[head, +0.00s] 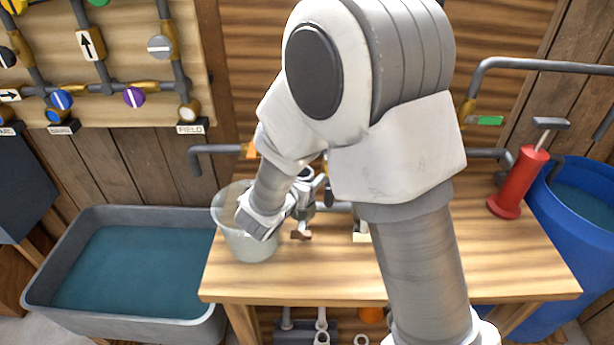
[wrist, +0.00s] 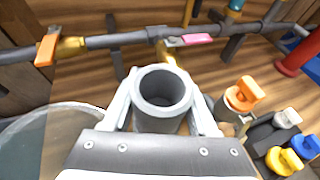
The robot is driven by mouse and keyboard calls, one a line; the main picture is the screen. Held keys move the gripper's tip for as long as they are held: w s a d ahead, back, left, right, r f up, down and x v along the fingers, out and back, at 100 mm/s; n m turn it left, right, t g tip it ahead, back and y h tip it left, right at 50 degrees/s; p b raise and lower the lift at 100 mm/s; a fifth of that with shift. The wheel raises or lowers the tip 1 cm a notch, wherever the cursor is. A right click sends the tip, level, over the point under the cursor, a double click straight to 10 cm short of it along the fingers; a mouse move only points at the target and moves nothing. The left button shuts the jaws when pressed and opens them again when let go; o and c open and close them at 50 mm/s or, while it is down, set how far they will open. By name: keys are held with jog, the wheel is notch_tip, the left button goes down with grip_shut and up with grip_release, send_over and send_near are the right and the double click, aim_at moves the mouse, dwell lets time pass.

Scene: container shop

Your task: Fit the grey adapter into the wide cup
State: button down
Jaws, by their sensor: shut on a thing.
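The grey adapter (wrist: 163,105), a hollow cylinder with its open end facing up, is held between the two pale fingers of my gripper (wrist: 162,112) in the wrist view. In the head view my gripper (head: 312,192) points right, and the adapter is small and partly hidden by the arm. The wide cup (head: 250,246), pale and translucent, stands at the left end of the wooden table. My wrist covers part of its mouth. The cup also shows in the wrist view (wrist: 25,150), left of the gripper, apart from the adapter.
A pipe with an orange-handled valve (wrist: 47,48) runs behind the gripper. Orange, blue and yellow-topped fittings (wrist: 243,95) stand close on the right. A red pump (head: 512,185) stands at the table's right end. The table (head: 300,280) is clear at the front.

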jog(key=shift+f+b, duration=0.55)
jog(key=shift+b, duration=0.05)
jog(key=shift+c, duration=0.5)
grip_release()
jog(key=p+v, duration=0.1)
jog(key=v, duration=1.6)
jog(key=shift+s, duration=0.25)
